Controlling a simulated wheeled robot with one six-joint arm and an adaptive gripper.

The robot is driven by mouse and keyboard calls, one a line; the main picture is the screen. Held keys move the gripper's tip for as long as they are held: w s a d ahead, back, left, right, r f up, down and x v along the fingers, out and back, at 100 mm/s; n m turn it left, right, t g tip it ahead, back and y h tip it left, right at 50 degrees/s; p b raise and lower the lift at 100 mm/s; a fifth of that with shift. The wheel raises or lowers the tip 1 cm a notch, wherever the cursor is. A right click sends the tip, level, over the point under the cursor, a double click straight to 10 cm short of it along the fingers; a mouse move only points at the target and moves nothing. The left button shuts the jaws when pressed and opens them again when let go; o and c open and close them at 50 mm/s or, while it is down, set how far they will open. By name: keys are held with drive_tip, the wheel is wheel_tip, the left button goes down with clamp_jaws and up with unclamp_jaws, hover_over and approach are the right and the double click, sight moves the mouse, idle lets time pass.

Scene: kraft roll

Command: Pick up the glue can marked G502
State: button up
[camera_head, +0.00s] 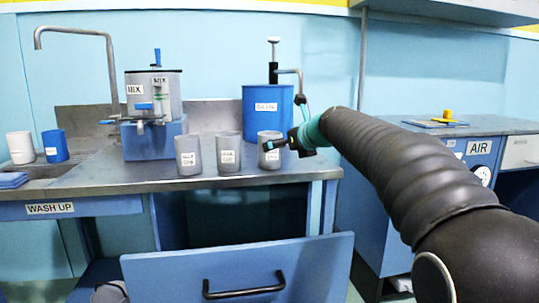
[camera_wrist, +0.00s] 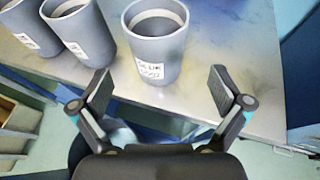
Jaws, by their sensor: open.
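Three grey cans with white labels stand upright in a row near the front edge of the steel bench. The left can (camera_head: 188,156) and middle can (camera_head: 228,153) stand apart from my gripper. The right can (camera_head: 270,153) is directly beside my gripper (camera_head: 294,141). In the wrist view that right can (camera_wrist: 156,45) stands just ahead of my open, empty fingers (camera_wrist: 160,75), roughly centred between them. Its label seems to read GLUE with a code below, too blurred to read surely. The other cans' codes are also unclear.
A blue bucket (camera_head: 267,108) with a pump stands behind the right can. A MIX machine (camera_head: 153,100) on a blue base is to the left. White (camera_head: 20,147) and blue (camera_head: 55,146) cups stand far left. An open drawer front (camera_head: 240,270) juts out below.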

drive_tip(key=shift+x, duration=3.95)
drive_tip(key=shift+s+a, duration=0.15)
drive_tip(key=shift+a, duration=0.05)
drive_tip(key=c, duration=1.4)
drive_tip(key=shift+r, duration=0.15)
